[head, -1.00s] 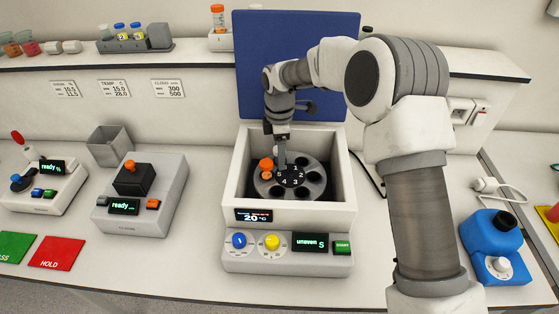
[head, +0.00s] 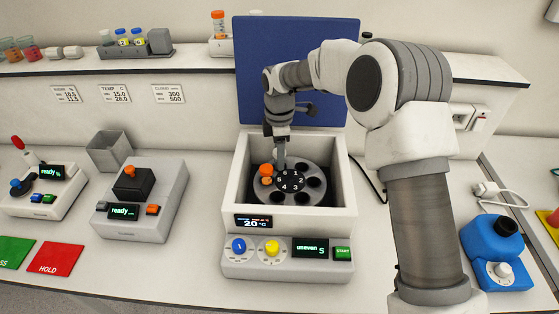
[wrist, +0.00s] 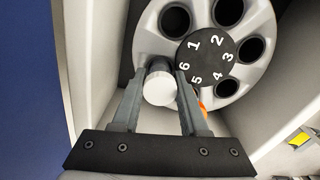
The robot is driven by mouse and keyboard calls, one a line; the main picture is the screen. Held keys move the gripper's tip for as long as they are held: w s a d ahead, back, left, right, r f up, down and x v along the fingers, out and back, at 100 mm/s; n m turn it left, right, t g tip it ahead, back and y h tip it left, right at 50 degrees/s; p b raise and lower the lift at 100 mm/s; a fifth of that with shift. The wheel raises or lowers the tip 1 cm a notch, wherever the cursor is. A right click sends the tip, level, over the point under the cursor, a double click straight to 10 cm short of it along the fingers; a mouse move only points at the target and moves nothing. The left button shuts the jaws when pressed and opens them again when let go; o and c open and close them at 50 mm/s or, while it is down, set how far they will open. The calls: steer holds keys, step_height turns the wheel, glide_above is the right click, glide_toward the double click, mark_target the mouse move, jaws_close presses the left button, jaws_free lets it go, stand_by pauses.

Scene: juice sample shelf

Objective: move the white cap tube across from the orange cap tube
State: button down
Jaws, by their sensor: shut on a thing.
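The white cap tube (wrist: 158,87) is between the fingers of my gripper (wrist: 165,76) in the wrist view, beside number 6 on the rotor hub. My gripper is shut on it. Its lower end is hard to see, so I cannot tell how far it is out of its hole. The orange cap tube (head: 266,169) sits in the grey rotor (head: 307,194) near number 5. In the wrist view only a bit of its orange (wrist: 203,106) shows past the right finger. In the head view my gripper (head: 281,163) is over the rotor's back left, and the white cap is not distinguishable.
The rotor sits inside the white centrifuge walls (head: 343,184), close around my gripper. Other rotor holes, near 1 to 4, look empty. The blue raised lid (head: 300,60) stands behind. The display (head: 310,249) reads "uneven".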

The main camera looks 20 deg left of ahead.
steer(key=r, duration=0.6)
steer(key=d+r, duration=0.1)
steer(key=r, duration=0.2)
steer(key=s+d+r, duration=0.2)
steer(key=s+d, duration=0.1)
steer(key=d, duration=0.6)
step_height(320, 180, down, 4)
steer(key=b, duration=0.4)
steer(key=shift+d, duration=0.15)
steer(key=shift+f+b, duration=1.55)
steer(key=shift+f, duration=2.3)
stand_by(0.4)
steer(key=shift+c, duration=1.8)
jaws_free()
